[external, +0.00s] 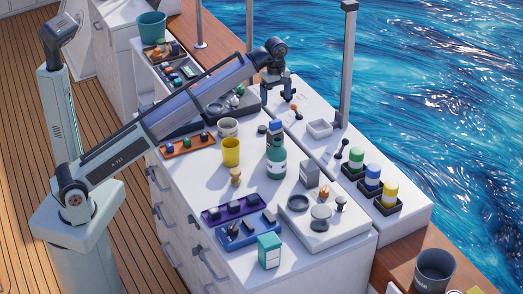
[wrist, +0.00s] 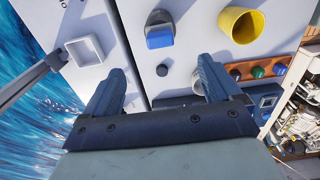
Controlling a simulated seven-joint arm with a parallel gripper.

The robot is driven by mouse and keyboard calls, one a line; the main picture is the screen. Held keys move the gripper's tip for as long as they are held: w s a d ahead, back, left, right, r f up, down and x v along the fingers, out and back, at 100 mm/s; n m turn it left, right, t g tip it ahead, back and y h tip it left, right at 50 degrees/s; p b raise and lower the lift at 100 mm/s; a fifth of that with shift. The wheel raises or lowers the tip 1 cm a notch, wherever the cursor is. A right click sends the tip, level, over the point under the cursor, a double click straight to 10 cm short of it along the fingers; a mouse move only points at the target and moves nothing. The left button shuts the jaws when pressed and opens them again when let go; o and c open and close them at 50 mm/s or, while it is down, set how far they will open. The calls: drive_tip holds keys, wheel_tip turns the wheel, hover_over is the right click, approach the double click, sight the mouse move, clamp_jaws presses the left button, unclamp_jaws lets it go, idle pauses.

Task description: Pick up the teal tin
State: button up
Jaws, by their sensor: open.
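A teal, box-shaped tin (external: 269,251) with a pale label stands upright at the front of the white counter in the external view. It is not visible in the wrist view. My gripper (external: 279,97) is far behind it, above the back part of the counter, pointing down. In the wrist view my gripper (wrist: 160,75) has its two fingers wide apart with nothing between them.
A green bottle (external: 276,158) with a blue cap, a yellow cup (external: 231,152) and a grey box (external: 309,173) stand between my gripper and the tin. A blue tray (external: 232,241) lies left of the tin, and a white tray (external: 294,215) lies behind it.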

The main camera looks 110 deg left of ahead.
drive_tip(key=shift+o, duration=0.3)
drive_tip(key=w+d+m, duration=0.2)
drive_tip(key=w+d, duration=0.4)
drive_tip(key=d, duration=0.3)
drive_tip(key=w+d+m, duration=0.1)
drive_tip(key=w+d, duration=0.5)
drive_tip(key=d, duration=0.4)
drive_tip(key=m+t+y, duration=0.3)
drive_tip(key=m, duration=1.3)
approach(269, 249)
drive_tip(key=s+a, duration=0.2)
drive_tip(key=x, duration=1.4)
drive_tip(key=shift+a+f, duration=0.1)
drive_tip(key=shift+a, duration=0.1)
